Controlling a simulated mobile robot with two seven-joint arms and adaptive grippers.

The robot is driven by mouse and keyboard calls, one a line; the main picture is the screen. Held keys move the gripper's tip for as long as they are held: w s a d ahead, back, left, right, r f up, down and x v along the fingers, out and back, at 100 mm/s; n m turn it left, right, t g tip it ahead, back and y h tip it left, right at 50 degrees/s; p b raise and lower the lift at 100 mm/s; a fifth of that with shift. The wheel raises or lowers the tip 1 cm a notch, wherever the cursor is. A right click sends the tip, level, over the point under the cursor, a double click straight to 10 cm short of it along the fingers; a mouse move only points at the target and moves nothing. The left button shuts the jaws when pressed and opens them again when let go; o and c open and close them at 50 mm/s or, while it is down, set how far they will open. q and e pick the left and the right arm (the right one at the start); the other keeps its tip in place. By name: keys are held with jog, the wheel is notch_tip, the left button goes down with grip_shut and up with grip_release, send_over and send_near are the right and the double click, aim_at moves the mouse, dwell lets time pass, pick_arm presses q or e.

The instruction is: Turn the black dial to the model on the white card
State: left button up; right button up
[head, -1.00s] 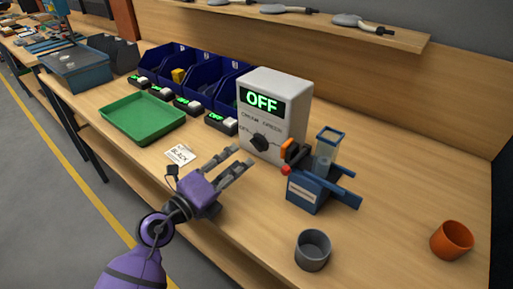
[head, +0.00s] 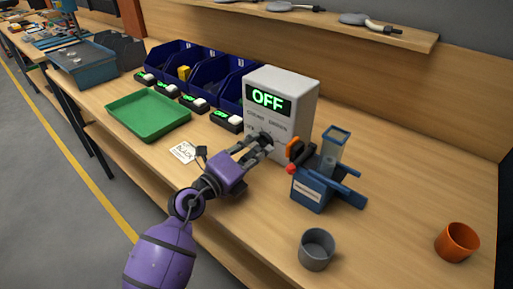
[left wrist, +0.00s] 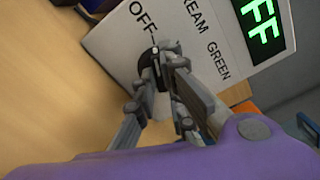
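The black dial (head: 264,139) is on the front of a light grey box (head: 301,106) whose green display (head: 268,99) reads OFF. In the left wrist view the dial (left wrist: 150,66) shows partly between my fingers, near the printed labels OFF, CREAM and GREEN. My left gripper (head: 258,143) is at the dial, its fingers on either side of it; whether they press on it I cannot tell. It also shows in the left wrist view (left wrist: 156,68). The white card (head: 183,152) lies on the bench, its word BLACK partly hidden. My right gripper is not in view.
A blue device (head: 313,192) with a red knob and orange part stands close right of the box. A grey cup (head: 316,249) and an orange cup (head: 457,242) stand nearer the front and right. A green tray (head: 148,115) and blue bins (head: 200,78) are left.

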pick_arm(q)
jog(key=shift+m+p, duration=0.4)
jog(key=shift+m, duration=0.3)
grip_shut()
jog(key=o, duration=0.7)
grip_release()
jog(key=v, duration=1.2)
